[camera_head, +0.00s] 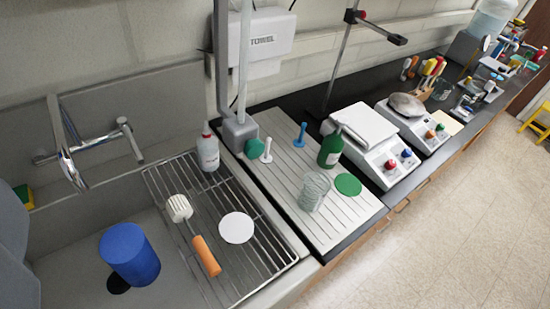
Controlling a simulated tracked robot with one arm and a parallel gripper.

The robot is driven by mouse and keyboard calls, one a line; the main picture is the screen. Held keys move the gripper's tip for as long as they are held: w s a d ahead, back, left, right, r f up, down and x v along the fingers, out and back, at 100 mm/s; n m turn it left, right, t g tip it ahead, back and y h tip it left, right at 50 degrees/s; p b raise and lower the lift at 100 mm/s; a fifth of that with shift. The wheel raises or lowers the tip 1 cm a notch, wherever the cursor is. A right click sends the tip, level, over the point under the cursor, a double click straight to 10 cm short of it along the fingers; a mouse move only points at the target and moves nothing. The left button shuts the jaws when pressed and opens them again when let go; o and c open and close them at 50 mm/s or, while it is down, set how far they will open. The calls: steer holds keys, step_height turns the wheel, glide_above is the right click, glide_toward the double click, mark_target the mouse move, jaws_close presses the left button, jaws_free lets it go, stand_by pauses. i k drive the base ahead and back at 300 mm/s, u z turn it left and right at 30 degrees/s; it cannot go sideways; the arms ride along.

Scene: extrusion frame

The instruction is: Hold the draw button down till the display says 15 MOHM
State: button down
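I cannot make out a draw button, or a display reading in MOHM, in the head camera view. A grey upright post with a block at its foot (240,132) stands at the back between the sink and the drainboard; I see no lit text on it. My gripper does not show in this view. A smooth grey shape (12,240) cuts in at the left edge, and I cannot tell what it is.
The sink has a chrome tap (90,143), a blue cylinder (130,254) and a wire rack (180,228) with a brush (206,255). A ribbed drainboard (288,185) holds a green bottle (331,149). Two white hotplates (365,140) stand right.

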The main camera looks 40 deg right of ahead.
mark_target(253, 149)
steer(key=z, duration=2.2)
steer(key=k, duration=1.45)
steer(key=u, duration=0.6)
steer(key=i, duration=1)
